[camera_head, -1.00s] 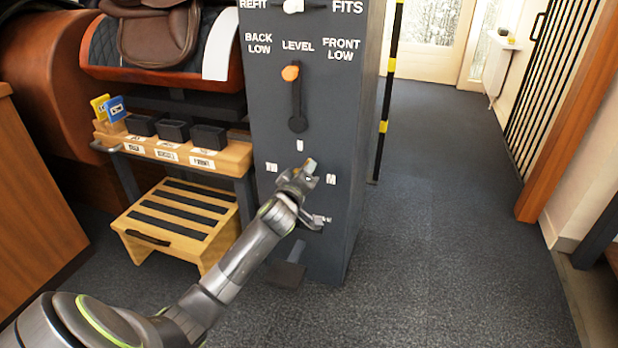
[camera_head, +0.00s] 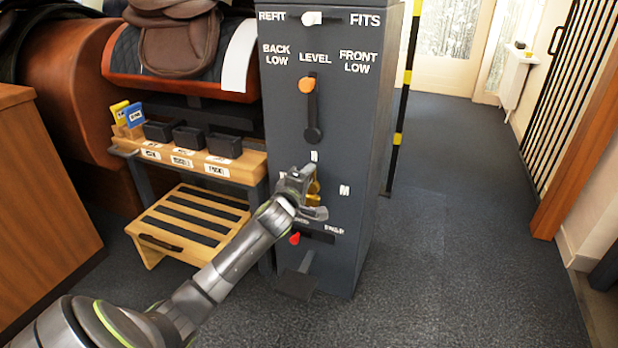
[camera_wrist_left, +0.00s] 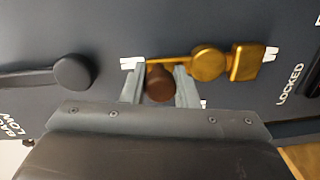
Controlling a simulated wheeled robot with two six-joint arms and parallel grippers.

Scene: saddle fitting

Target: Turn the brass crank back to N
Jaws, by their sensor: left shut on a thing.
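The brass crank (camera_head: 314,190) is on the front of the dark grey panel, below the level lever. In the left wrist view its round brass hub (camera_wrist_left: 208,63) and a square brass end (camera_wrist_left: 247,62) show, with a thin arm running left to a brown knob (camera_wrist_left: 160,84). My left gripper (camera_head: 300,182) is shut on this knob; its fingers (camera_wrist_left: 160,90) stand on either side. The crank arm points towards the N mark (camera_head: 314,156), which also shows in the wrist view (camera_wrist_left: 131,63). An M (camera_head: 344,190) is right of the crank. My right gripper is not in view.
Above is the level lever with an orange knob (camera_head: 306,85). A red knob (camera_head: 295,238) sits in a slot below the crank. A wooden step (camera_head: 190,225) and a shelf with small black bins (camera_head: 224,143) stand to the left. Floor is clear to the right.

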